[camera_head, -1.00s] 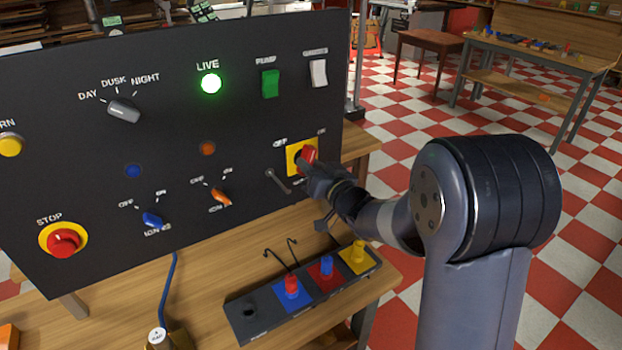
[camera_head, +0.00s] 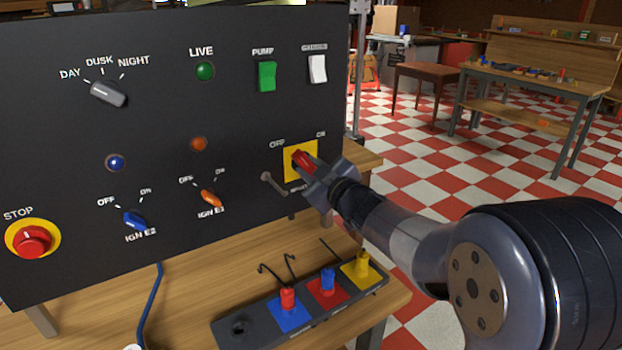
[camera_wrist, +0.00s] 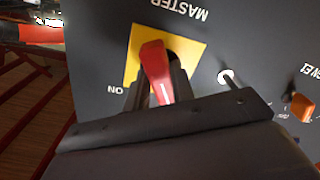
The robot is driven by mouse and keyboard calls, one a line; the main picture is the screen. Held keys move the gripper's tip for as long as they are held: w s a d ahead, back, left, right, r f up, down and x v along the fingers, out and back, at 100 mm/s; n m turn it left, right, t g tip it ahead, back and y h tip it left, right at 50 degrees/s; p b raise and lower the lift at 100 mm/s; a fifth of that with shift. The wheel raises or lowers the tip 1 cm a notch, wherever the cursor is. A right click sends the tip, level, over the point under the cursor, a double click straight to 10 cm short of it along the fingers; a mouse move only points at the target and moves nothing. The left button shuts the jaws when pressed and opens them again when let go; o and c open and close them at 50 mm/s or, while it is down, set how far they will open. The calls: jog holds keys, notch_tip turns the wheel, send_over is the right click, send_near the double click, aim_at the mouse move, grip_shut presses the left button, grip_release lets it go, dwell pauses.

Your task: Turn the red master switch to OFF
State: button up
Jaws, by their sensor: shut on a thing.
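The red master switch (camera_head: 303,159) sits on a yellow plate (camera_head: 291,174) at the right side of the black panel. OFF is printed at the plate's upper left and ON at its upper right. The handle points up and left, toward OFF, in the head view. My gripper (camera_head: 310,168) is at the switch, shut on its red handle. In the wrist view the red handle (camera_wrist: 156,70) stands between the dark fingers, partly hidden by them. The green LIVE lamp (camera_head: 205,71) is dark.
The panel (camera_head: 160,120) also carries a green PUMP rocker (camera_head: 267,76), a white rocker (camera_head: 318,69), an orange knob (camera_head: 211,198), a blue knob (camera_head: 134,220) and a STOP button (camera_head: 32,240). A small metal lever (camera_head: 273,182) is close left of my gripper. A plug strip (camera_head: 240,328) lies below.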

jog(key=shift+n+b, duration=0.65)
jog(key=shift+n, duration=0.45)
jog(key=o, duration=1)
jog(key=v, duration=1)
jog(key=shift+s+d, duration=0.3)
